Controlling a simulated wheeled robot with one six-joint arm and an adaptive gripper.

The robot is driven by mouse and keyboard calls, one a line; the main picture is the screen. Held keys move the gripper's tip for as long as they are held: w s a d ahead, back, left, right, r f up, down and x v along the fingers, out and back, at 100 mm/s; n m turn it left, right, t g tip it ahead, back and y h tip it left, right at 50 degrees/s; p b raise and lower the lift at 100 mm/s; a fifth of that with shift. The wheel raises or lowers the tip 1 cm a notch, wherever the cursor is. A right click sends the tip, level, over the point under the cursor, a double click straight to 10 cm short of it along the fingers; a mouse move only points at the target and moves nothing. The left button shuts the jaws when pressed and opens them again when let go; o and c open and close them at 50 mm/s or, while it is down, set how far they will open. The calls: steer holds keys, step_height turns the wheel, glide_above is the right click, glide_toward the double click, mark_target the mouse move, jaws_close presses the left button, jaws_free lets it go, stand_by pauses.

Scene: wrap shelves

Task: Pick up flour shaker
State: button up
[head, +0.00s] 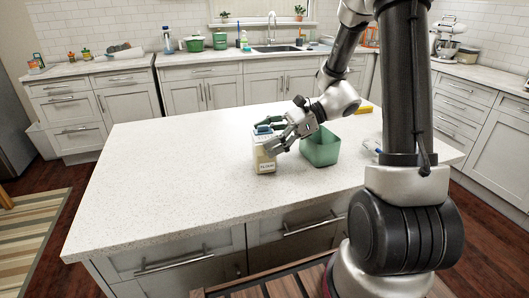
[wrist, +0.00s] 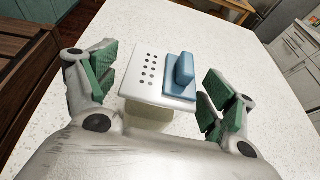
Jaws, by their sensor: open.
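The flour shaker (head: 264,159) stands upright on the white speckled island top. In the wrist view my gripper (wrist: 160,85) is open, with one green-padded finger on each side of the lid and gaps between the pads and the lid.
A green open bin (head: 321,148) stands on the island just right of the shaker. A yellow item (head: 363,107) and a small blue-and-white item (head: 371,146) lie farther right. The island's left half (head: 160,170) is clear.

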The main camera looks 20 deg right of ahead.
steer(key=shift+a+f, duration=0.1)
steer(key=shift+a, duration=0.2)
steer(key=c, duration=1.3)
